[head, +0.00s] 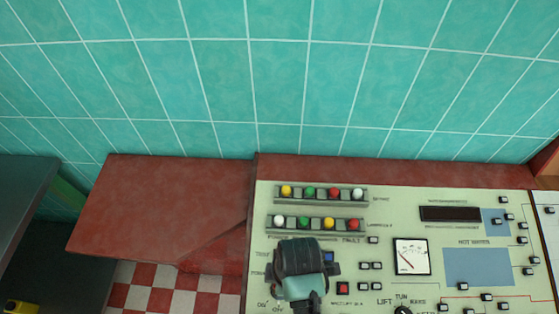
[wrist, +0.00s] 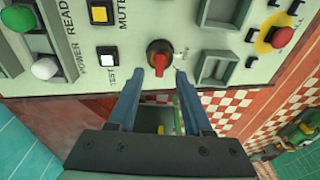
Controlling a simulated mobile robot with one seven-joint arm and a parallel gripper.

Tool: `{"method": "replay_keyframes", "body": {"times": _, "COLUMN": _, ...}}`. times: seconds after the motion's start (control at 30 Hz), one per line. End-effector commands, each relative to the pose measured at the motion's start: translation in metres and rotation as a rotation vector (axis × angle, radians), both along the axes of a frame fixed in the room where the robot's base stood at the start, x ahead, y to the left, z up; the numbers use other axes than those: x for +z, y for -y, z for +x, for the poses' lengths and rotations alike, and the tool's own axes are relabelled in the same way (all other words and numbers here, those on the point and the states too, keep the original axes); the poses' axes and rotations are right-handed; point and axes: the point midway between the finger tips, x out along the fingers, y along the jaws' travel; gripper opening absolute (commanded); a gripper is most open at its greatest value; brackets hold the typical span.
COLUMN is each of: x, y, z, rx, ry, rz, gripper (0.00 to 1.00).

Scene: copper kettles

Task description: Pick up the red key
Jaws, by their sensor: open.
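A small red piece with a dark round base, which looks like the red key (wrist: 160,57), sits on the pale control panel in the wrist view. My gripper (wrist: 169,73) is open, with its two blue fingers pointing at the panel just below the red piece. Nothing is between the fingers. In the head view my dark arm end covers part of the panel, and the red key cannot be made out there.
The pale control panel (head: 395,205) carries coloured lamps, small buttons and a white dial (head: 411,256). In the wrist view a yellow button (wrist: 99,14), a white button (wrist: 106,60) and a red button on yellow (wrist: 279,37) surround the key. A red counter (head: 165,205) lies left.

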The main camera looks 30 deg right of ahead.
Motion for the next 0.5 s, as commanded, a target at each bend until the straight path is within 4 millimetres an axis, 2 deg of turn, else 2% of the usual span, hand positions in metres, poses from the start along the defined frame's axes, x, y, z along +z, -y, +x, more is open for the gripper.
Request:
{"method": "replay_keyframes", "body": {"times": 0.2, "x": -0.026, "y": -0.001, "z": 0.000, "rx": 0.001, "ry": -0.002, "rz": 0.001, "gripper": 0.50}}
{"method": "replay_keyframes", "body": {"times": 0.5, "x": -0.033, "y": -0.002, "z": 0.001, "rx": 0.001, "ry": 0.001, "rz": -0.001, "gripper": 0.50}}
